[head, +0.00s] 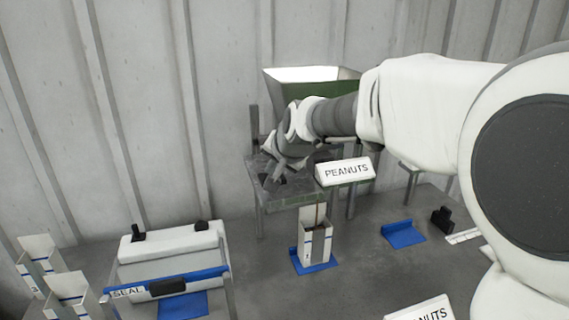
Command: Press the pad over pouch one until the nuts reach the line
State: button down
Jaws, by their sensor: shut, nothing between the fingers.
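The nut level inside cannot be made out. The dispenser's grey top (311,158) sits below a green hopper (325,86) and carries a PEANUTS sign (345,171). My gripper (271,179) is shut and empty, pointing down at the left part of this top. A dark patch under its fingers may be the pad, mostly hidden.
At lower left stands a sealer (172,246) marked SEAL with a blue bar. Two more white pouches (38,262) (70,292) stand left of it. An empty blue base (403,233) and a black block (442,219) lie to the right. Another sign (424,312) is at the bottom edge.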

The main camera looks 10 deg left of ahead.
jog(key=shift+r+p, duration=1.05)
jog(key=shift+r, duration=0.6)
jog(key=shift+r, duration=0.1)
notch_tip(320, 180, up, 5)
jog(key=p, duration=0.3)
jog(key=shift+p, duration=0.35)
jog(key=s+d+f+n+g+h, duration=0.15)
jog(key=s+d+h, duration=0.25)
jog(key=s+d, duration=1.7)
jog(key=s+d+f+n+b, duration=0.1)
jog(key=s+d+f, duration=0.3)
jog(key=s, duration=0.5)
jog(key=shift+d+f+g+h, duration=0.35)
jog(key=shift+d+f+h, duration=0.05)
jog(key=shift+d, duration=0.4)
